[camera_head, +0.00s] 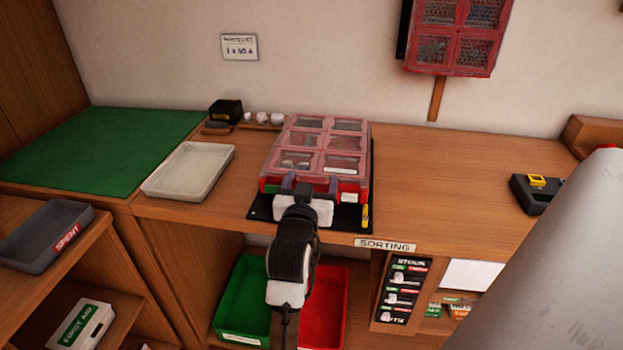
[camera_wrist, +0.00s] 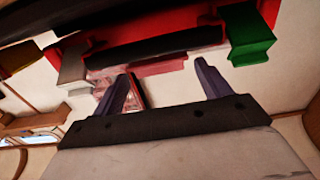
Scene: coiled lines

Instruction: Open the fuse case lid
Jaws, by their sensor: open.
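The fuse case (camera_head: 349,188) is red and sits on a black mat (camera_head: 262,208) on the wooden bench. Its lid (camera_head: 318,146) has pink-red framing and several clear windows, and it lies down over the case. My gripper (camera_head: 310,183) is at the case's front edge, with its two fingers apart and pointing at it. In the wrist view my gripper (camera_wrist: 163,82) is open, with nothing clearly held between the fingers. The case's front (camera_wrist: 150,65) shows ahead of them, with a dark bar (camera_wrist: 160,44) across it. Whether a finger touches the case is unclear.
An empty pale tray (camera_head: 188,170) and a green mat (camera_head: 100,143) are to the left. Small items (camera_head: 262,118) stand behind the case. A black-and-yellow device (camera_head: 538,190) is at the right. Green (camera_head: 243,300) and red (camera_head: 325,305) bins are below. Bench right of the case is clear.

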